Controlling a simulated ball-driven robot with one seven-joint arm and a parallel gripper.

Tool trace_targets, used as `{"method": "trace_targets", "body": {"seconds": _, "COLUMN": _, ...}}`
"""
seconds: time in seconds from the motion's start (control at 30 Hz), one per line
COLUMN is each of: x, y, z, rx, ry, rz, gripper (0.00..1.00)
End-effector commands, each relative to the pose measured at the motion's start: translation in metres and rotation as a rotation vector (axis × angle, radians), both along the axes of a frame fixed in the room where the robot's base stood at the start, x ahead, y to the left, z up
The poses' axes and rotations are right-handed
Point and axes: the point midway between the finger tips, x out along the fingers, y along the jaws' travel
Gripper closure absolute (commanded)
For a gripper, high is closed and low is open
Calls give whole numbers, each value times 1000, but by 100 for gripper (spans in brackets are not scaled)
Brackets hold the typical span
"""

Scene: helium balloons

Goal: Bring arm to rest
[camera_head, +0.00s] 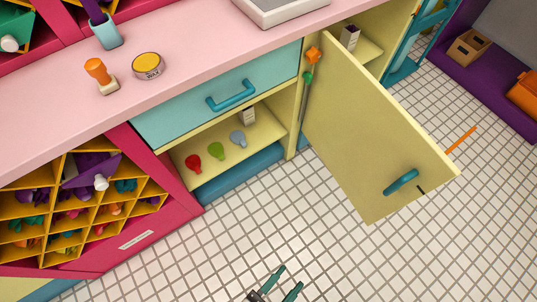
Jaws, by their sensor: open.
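My gripper (281,286) shows at the bottom edge of the view, with two dark green fingers spread apart. It is open and nothing is seen between the fingers. It is over the white tiled floor, apart from the counter and cabinets. The rest of my arm is cut off below the picture.
A yellow cabinet door (365,140) with a teal handle (401,181) stands open on the right. A teal drawer (222,97) looks shut under the pink counter (190,50). Red, green and grey balloon-shaped items lie on the open shelf (262,137). The tiled floor (290,215) around my gripper is clear.

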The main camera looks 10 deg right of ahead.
Motion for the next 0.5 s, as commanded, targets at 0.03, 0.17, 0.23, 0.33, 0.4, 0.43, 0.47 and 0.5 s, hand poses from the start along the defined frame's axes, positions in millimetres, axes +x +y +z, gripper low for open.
{"method": "trace_targets", "body": {"seconds": 0.03, "x": 4, "y": -5, "z": -3, "rx": 7, "ry": 0, "rz": 30, "gripper": 56}}
{"method": "trace_targets", "body": {"seconds": 0.17, "x": 16, "y": -17, "z": -14, "rx": 35, "ry": 9, "rz": 120, "gripper": 56}}
{"method": "trace_targets", "body": {"seconds": 0.23, "x": 23, "y": -24, "z": -20, "rx": 54, "ry": 17, "rz": 180, "gripper": 56}}
{"method": "trace_targets", "body": {"seconds": 0.33, "x": 36, "y": -36, "z": -31, "rx": 86, "ry": 37, "rz": 281, "gripper": 56}}
{"method": "trace_targets", "body": {"seconds": 0.4, "x": 47, "y": -46, "z": -39, "rx": 115, "ry": 60, "rz": 368, "gripper": 56}}
{"method": "trace_targets", "body": {"seconds": 0.43, "x": 52, "y": -50, "z": -42, "rx": 128, "ry": 74, "rz": 408, "gripper": 56}}
{"method": "trace_targets", "body": {"seconds": 0.47, "x": 57, "y": -55, "z": -46, "rx": 144, "ry": 89, "rz": 450, "gripper": 56}}
{"method": "trace_targets", "body": {"seconds": 0.5, "x": 64, "y": -60, "z": -51, "rx": 165, "ry": 112, "rz": 504, "gripper": 56}}
